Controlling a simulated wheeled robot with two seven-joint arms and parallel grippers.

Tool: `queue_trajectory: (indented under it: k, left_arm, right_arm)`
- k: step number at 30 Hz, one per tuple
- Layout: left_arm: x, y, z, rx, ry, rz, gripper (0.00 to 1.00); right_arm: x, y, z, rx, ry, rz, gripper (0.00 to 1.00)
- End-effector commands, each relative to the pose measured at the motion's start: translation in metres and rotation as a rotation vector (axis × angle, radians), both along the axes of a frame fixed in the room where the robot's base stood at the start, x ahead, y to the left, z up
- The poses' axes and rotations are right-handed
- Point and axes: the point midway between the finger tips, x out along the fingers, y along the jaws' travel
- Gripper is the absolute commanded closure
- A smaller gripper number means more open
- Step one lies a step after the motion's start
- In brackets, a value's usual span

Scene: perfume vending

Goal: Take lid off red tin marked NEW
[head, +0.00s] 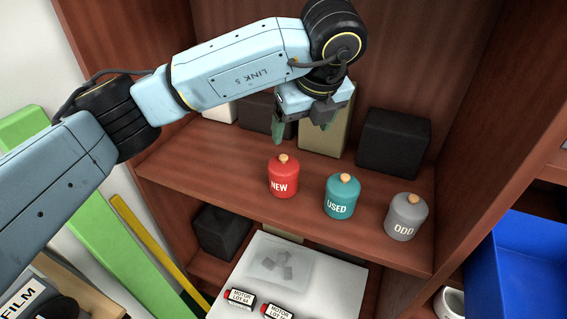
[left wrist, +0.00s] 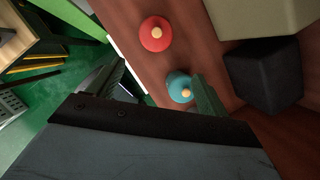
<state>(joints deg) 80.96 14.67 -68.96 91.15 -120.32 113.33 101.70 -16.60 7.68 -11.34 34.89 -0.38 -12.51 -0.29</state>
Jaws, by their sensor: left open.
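The red tin marked NEW (head: 283,180) stands upright on the wooden shelf, with its lid and pale wooden knob (head: 284,158) on. It also shows from above in the left wrist view (left wrist: 152,38). My left gripper (head: 299,135) is open and empty, pointing down above and slightly behind the red tin, apart from it. In the left wrist view its fingers (left wrist: 165,90) are spread, with the teal tin seen near one finger. My right gripper is in neither view.
A teal tin marked USED (head: 340,200) and a grey tin marked ODD (head: 405,218) stand to the right on the same shelf (head: 185,160). Dark and tan boxes, one black (head: 393,143), stand behind. A white board (head: 335,285) with labelled items lies below; a blue bin (head: 520,270) is at right.

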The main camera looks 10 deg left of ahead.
Motion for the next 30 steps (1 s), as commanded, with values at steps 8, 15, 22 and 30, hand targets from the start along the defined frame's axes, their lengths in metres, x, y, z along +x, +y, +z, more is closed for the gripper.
queue_trajectory:
  k: [8,15,22,30]
  left_arm:
    - [0.014,0.019,-0.033,0.038,-0.015,0.04,0.22]
    - [0.026,0.026,-0.065,0.035,-0.017,0.035,0.22]
    - [0.031,0.032,-0.083,0.035,-0.015,0.036,0.22]
    - [0.042,0.041,-0.114,0.034,-0.017,0.034,0.22]
  right_arm:
    - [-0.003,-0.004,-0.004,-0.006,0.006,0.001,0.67]
    - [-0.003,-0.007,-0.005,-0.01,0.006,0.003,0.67]
    - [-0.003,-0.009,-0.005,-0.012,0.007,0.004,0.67]
    - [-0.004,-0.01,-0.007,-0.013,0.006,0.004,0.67]
